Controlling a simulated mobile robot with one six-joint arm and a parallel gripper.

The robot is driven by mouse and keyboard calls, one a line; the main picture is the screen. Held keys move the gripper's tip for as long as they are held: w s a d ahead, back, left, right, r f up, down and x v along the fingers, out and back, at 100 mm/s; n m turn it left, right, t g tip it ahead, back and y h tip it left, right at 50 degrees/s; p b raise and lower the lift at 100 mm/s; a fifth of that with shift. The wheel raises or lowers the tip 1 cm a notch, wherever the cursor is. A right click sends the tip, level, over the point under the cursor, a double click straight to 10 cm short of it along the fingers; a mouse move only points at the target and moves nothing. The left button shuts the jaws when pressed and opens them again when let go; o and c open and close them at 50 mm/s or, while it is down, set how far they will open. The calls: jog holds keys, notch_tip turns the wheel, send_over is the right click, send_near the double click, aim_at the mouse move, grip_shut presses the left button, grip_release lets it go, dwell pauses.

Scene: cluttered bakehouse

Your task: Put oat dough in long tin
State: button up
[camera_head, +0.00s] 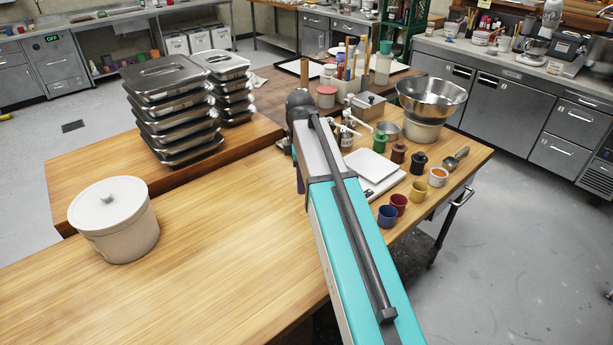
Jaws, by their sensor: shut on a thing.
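My turquoise and white arm runs up from the bottom edge across the middle of the view to a dark joint. My gripper is not visible, and the far part of the arm is hidden behind the near link. I cannot make out any oat dough or a long tin. Whatever lies behind my arm on the wooden table (220,235) is hidden.
A lidded white crock (126,235) stands on the table's left. Stacked lidded steel pans (178,145) stand behind it. Several small coloured pots, including a blue one (387,216), a scale (372,166) and a steel bowl (431,96) crowd the right. The table's front-middle is clear.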

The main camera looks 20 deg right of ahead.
jog(key=s+a+m+p, duration=0.1)
jog(key=s+a+m, duration=0.2)
jog(key=m, duration=0.6)
jog(key=a+r, duration=0.1)
jog(key=a, duration=0.1)
jog(key=shift+s+a, duration=0.15)
jog(key=shift+a, duration=0.15)
jog(key=shift+d+m, duration=0.15)
jog(key=shift+m, duration=0.15)
